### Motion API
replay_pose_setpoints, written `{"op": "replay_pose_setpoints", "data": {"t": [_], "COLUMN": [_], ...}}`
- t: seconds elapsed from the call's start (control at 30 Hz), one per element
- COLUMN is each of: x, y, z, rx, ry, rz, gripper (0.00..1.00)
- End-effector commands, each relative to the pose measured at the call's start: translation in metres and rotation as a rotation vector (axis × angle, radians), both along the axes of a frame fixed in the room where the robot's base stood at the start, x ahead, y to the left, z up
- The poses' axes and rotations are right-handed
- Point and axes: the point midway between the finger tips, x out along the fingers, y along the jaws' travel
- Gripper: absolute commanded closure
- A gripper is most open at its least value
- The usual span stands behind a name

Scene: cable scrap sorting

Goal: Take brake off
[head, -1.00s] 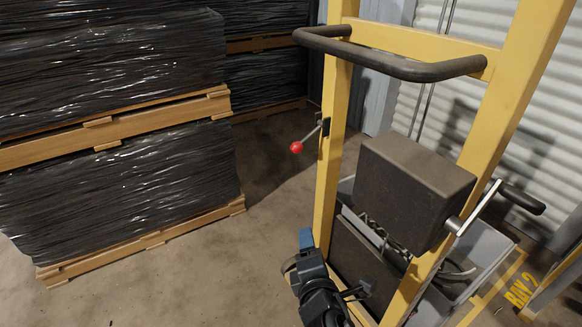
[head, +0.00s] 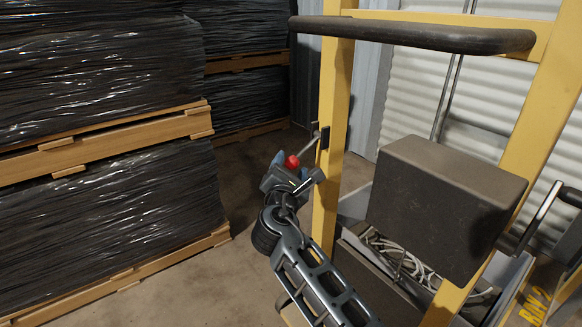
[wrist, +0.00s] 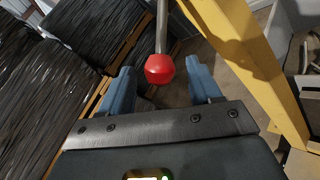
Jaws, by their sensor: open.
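The brake lever is a thin metal rod with a red ball knob (head: 292,161), mounted on the left yellow post of the frame. In the wrist view the red knob (wrist: 159,69) sits between the two blue fingers of my gripper (wrist: 160,85), with a gap on each side. My gripper (head: 291,172) is open around the knob in the head view too, with its far finger partly hidden by the knob and hand. The rod runs from the knob up to a dark bracket (head: 323,138) on the post.
The yellow post (head: 333,110) stands just right of my gripper. A black handlebar (head: 410,33) crosses above. A dark box (head: 448,205) and a crank handle (head: 540,220) are to the right. Wrapped pallet stacks (head: 100,210) stand at left, with bare floor between.

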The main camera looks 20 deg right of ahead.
Motion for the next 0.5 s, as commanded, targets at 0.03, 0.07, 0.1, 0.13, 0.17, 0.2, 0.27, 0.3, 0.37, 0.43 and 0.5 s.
{"op": "replay_pose_setpoints", "data": {"t": [0.03,0.07,0.1,0.13,0.17,0.2,0.27,0.3,0.37,0.43,0.5], "x": [0.007,0.009,0.013,0.015,0.016,0.018,0.02,0.02,0.021,0.02,0.02], "y": [-0.003,-0.004,-0.006,-0.007,-0.007,-0.008,-0.009,-0.009,-0.009,-0.009,-0.009], "z": [-0.001,-0.001,-0.001,-0.001,-0.001,-0.001,0.0,0.0,0.0,0.0,0.0], "rx": [-0.001,-0.001,-0.001,-0.001,0.0,0.0,0.001,0.001,0.001,0.001,0.002], "ry": [0.0,0.0,0.0,0.0,0.0,-0.001,-0.001,0.0,0.0,0.0,-0.001], "rz": [-0.001,-0.001,-0.001,0.0,0.0,0.001,0.001,0.001,0.001,0.001,0.001], "gripper": [0.37,0.37,0.37,0.37,0.37,0.37,0.37,0.37,0.37,0.37,0.37]}}
